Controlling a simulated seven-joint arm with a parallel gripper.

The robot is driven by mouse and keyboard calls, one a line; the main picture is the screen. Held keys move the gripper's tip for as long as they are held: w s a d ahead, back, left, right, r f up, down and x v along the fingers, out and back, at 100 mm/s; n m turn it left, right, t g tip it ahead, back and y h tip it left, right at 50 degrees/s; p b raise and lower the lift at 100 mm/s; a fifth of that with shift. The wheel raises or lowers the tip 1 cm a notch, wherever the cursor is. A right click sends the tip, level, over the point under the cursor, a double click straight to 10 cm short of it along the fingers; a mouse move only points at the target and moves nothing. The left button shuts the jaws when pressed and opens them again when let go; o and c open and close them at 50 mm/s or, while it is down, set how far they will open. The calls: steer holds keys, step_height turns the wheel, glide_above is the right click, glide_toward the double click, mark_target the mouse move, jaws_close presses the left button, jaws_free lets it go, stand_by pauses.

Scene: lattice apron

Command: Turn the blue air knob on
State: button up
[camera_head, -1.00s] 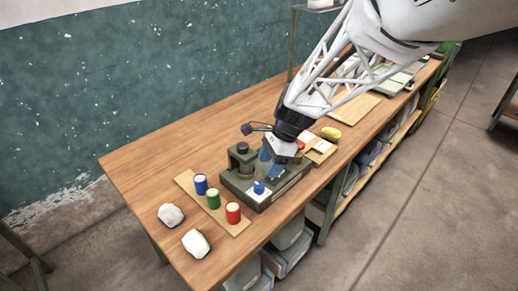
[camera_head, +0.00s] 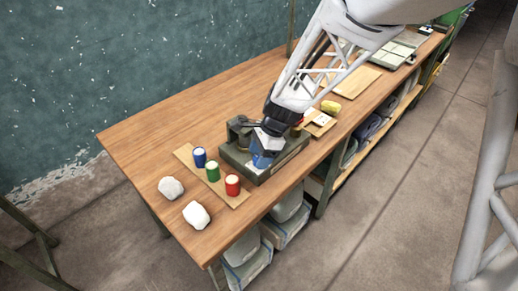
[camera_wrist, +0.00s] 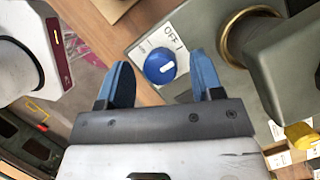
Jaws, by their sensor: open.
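The blue air knob (camera_wrist: 160,66) sits on a white plate (camera_wrist: 182,44) marked "OFF" and "I" in the wrist view. The white line on the knob points to the right and slightly up, toward the "I" side. My gripper (camera_wrist: 163,72) is open, with one blue finger on each side of the knob and a gap to each. I cannot tell whether the fingertips reach down to the knob's height. In the head view my gripper (camera_head: 262,160) is over the front of the dark green unit (camera_head: 290,158) and hides the knob.
Blue (camera_head: 199,157), green (camera_head: 212,171) and red (camera_head: 232,185) cylinders stand on a wooden strip left of the unit. Two white lumps (camera_head: 171,188) (camera_head: 196,214) lie nearer the table's left end. A brass-ringed post (camera_wrist: 236,38) rises close right of the knob.

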steer(key=shift+a+f, duration=0.1)
steer(key=shift+f, duration=0.05)
steer(key=c, duration=0.9)
steer(key=shift+n, duration=0.3)
steer(key=shift+n+g+h, duration=0.35)
steer(key=shift+n+g, duration=0.1)
steer(key=shift+n, duration=0.85)
steer(key=shift+n+g+h, duration=0.35)
steer(key=shift+n+g, duration=0.1)
steer(key=shift+n, duration=0.85)
